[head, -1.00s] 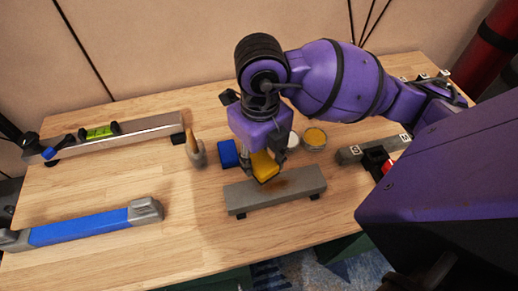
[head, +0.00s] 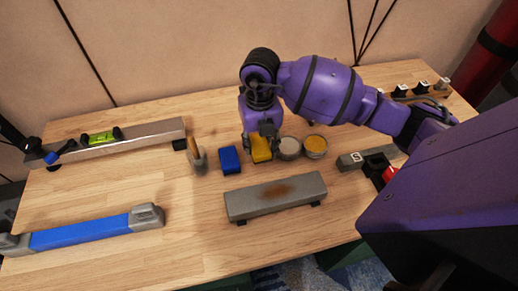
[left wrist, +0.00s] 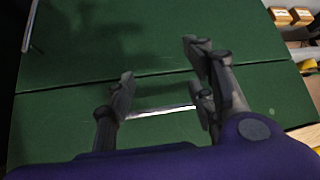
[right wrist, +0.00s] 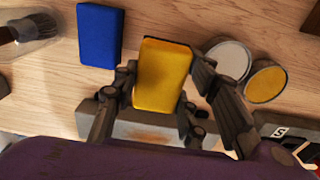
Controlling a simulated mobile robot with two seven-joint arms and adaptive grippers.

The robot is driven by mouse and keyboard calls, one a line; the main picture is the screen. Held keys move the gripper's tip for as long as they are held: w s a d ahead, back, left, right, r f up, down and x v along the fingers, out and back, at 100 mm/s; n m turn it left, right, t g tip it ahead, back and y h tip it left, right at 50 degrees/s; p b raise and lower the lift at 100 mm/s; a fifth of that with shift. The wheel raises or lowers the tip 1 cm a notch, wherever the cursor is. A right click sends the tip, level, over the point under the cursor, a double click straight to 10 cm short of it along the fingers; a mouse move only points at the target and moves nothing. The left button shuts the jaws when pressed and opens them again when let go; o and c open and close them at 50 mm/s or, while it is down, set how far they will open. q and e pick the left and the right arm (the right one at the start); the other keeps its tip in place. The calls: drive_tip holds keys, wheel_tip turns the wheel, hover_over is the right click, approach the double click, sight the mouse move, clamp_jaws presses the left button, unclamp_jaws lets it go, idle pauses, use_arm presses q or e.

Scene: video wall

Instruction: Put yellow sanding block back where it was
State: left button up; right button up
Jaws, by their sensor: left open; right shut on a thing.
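The yellow sanding block (head: 261,148) is between the fingers of my right gripper (head: 262,138), just right of the blue block (head: 230,160). In the right wrist view the yellow block (right wrist: 162,75) is held between both fingers of the right gripper (right wrist: 160,105), beside the blue block (right wrist: 100,35). I cannot tell whether its underside touches the table. The grey bar (head: 276,197) with a rusty brown patch lies in front of it. My left gripper (left wrist: 160,95) is open and empty in the left wrist view, over a green surface.
Two round tins, one pale (head: 289,148) and one yellow (head: 315,146), stand close to the right of the yellow block. A brush in a cup (head: 197,158) stands left of the blue block. A blue-and-grey bar (head: 80,231) lies at front left.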

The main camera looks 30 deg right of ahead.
sight(259, 150)
drive_tip(key=shift+w+d+f, duration=0.2)
drive_tip(key=shift+w+f, duration=0.15)
drive_tip(key=shift+f, duration=0.1)
drive_tip(key=shift+w+d+f, duration=0.15)
drive_tip(key=shift+w+f, duration=0.2)
drive_tip(key=shift+f, duration=0.1)
drive_tip(key=shift+w+f, duration=0.1)
drive_tip(key=shift+f, duration=1.5)
drive_tip(key=shift+f, duration=0.1)
drive_tip(key=o, duration=1)
drive_tip(key=shift+o, duration=0.2)
wheel_tip(259, 150, up, 12)
drive_tip(key=shift+d+r, duration=0.1)
drive_tip(key=shift+r, duration=0.05)
